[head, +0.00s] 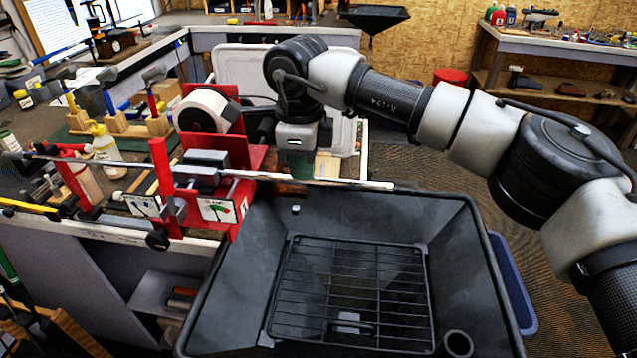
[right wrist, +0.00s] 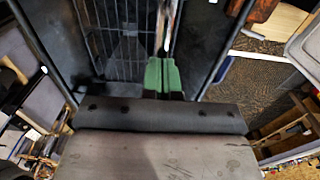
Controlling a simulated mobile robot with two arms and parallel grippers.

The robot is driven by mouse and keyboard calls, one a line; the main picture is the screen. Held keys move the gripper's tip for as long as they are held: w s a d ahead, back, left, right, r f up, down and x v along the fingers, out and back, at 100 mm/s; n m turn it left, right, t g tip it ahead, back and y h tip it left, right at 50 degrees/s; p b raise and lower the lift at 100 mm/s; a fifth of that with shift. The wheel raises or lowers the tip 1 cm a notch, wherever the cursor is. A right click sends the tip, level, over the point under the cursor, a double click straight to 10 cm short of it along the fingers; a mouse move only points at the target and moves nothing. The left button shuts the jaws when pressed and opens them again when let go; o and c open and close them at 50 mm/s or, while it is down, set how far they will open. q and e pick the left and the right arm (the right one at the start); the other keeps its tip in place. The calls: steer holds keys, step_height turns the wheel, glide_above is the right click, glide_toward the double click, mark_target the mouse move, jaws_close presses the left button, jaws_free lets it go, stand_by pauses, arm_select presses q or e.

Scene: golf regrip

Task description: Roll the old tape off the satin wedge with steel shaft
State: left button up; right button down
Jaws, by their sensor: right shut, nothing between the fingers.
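The club's steel shaft (head: 110,161) lies level in the clamp of a red vise (head: 200,210). Its right end, with a pale band of tape (head: 365,184), sticks out over a dark tub. The club head is not clear at the left. My right gripper (head: 300,168) points down above the shaft, between the vise and the pale end. In the right wrist view its green fingers (right wrist: 163,76) are shut and empty, close to the shaft (right wrist: 166,28); I cannot tell whether they touch it. My left gripper is not in view.
The dark tub (head: 232,262) with a wire rack (head: 350,290) stands under the shaft's free end. A tape roll (head: 207,111) sits on the red stand behind the vise. Bottles and other clubs crowd the bench at left. A blue bin (head: 512,285) stands right of the tub.

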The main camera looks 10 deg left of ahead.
mark_target(358, 182)
steer(key=shift+d+f, duration=0.1)
steer(key=shift+d+f+b, duration=0.15)
steer(key=shift+d+b, duration=0.3)
steer(key=shift+d, duration=0.2)
steer(key=shift+d+b, duration=0.4)
steer(key=shift+d, duration=1.1)
steer(key=shift+d+b, duration=0.35)
steer(key=shift+d, duration=0.15)
steer(key=d+b, duration=0.1)
steer(key=d, duration=0.1)
steer(key=shift+d, duration=0.7)
